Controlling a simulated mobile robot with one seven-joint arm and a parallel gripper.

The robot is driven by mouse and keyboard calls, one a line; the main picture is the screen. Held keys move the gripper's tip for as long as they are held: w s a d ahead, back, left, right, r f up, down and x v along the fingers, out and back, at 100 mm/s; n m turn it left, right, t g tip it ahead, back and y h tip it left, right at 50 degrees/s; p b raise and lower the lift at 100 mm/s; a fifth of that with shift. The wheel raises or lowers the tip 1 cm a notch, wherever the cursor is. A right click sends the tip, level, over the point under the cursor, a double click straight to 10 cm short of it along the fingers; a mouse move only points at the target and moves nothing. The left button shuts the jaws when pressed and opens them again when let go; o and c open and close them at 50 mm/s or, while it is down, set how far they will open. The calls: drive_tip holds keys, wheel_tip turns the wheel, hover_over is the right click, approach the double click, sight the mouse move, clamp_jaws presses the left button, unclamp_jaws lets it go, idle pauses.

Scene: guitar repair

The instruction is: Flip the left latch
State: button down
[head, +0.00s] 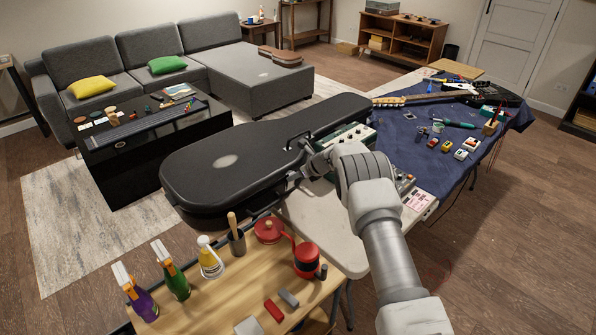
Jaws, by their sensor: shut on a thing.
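The closed black guitar case (225,165) lies on the light table, its wide body to the left and its neck reaching to the upper right. My arm comes in from the lower right and covers part of the table.
A wooden bench (205,295) in front holds spray bottles, a brush cup and red pots. A green amplifier-like box (352,136) stands behind my wrist. A blue cloth (405,158) with a guitar, pedals and tools covers the table's right side. Floor is free at right.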

idle(0.4)
drive_tip(key=shift+c, duration=2.4)
unclamp_jaws()
drive_tip(key=v, duration=1.7)
drive_tip(key=shift+r, duration=0.3)
drive_tip(key=shift+w, duration=0.1)
